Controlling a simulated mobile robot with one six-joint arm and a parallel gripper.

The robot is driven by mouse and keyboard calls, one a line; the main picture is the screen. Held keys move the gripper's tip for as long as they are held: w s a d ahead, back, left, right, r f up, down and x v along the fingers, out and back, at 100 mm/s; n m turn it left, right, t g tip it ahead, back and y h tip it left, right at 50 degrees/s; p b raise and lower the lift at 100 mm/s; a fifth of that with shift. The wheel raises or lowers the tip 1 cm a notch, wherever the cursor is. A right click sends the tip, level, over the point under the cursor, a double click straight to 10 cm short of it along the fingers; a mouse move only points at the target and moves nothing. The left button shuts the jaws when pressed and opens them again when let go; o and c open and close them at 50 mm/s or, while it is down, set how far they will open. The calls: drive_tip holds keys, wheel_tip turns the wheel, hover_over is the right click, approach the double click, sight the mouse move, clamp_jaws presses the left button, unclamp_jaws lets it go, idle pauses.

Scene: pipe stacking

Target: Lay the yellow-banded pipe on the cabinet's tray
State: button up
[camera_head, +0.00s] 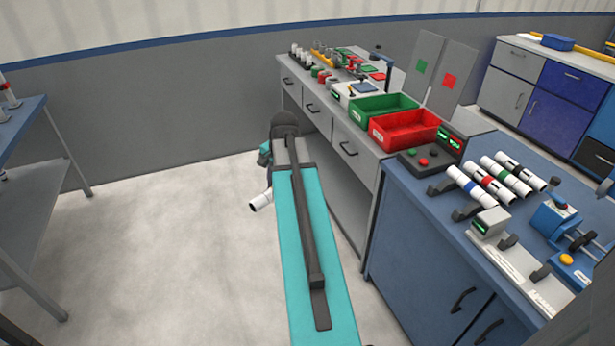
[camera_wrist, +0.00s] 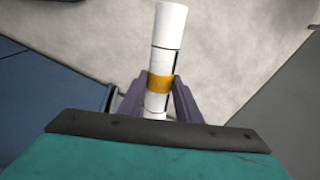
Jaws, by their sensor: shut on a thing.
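The yellow-banded pipe (camera_wrist: 166,45) is white with a yellow band and stands out between the jaws in the wrist view. My gripper (camera_wrist: 161,88) is shut on it near the band. In the head view one white end of the pipe (camera_head: 261,201) shows beside my arm, over the pale floor; my arm hides the rest of it and the jaws. The blue cabinet (camera_head: 415,250) stands at the right, apart from the pipe. On its top several white pipes with blue, red, green and black bands lie side by side on dark supports (camera_head: 467,212).
A grey workbench (camera_head: 345,150) behind my arm carries a green bin (camera_head: 384,107), a red bin (camera_head: 404,131) and small parts. A control box (camera_head: 421,160) and a blue vise (camera_head: 553,217) sit on the cabinet. A table (camera_head: 40,175) stands far left. Open floor lies between.

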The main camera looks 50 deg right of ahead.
drive_tip(key=w+a+f+n, duration=0.2)
drive_tip(key=a+n, duration=0.4)
drive_tip(key=a, duration=0.7)
drive_tip(key=w+a+f+n+g+y, duration=0.1)
drive_tip(key=a+n, duration=0.5)
drive_tip(key=a, duration=0.7)
drive_tip(key=w+a+f+n+g+y, duration=0.1)
drive_tip(key=w+a+f+n, duration=0.3)
drive_tip(key=a, duration=0.9)
drive_tip(key=shift+a+f+n, duration=0.35)
drive_tip(key=shift+f+n, duration=0.1)
drive_tip(key=shift+n, duration=0.65)
drive_tip(key=shift+s, duration=0.1)
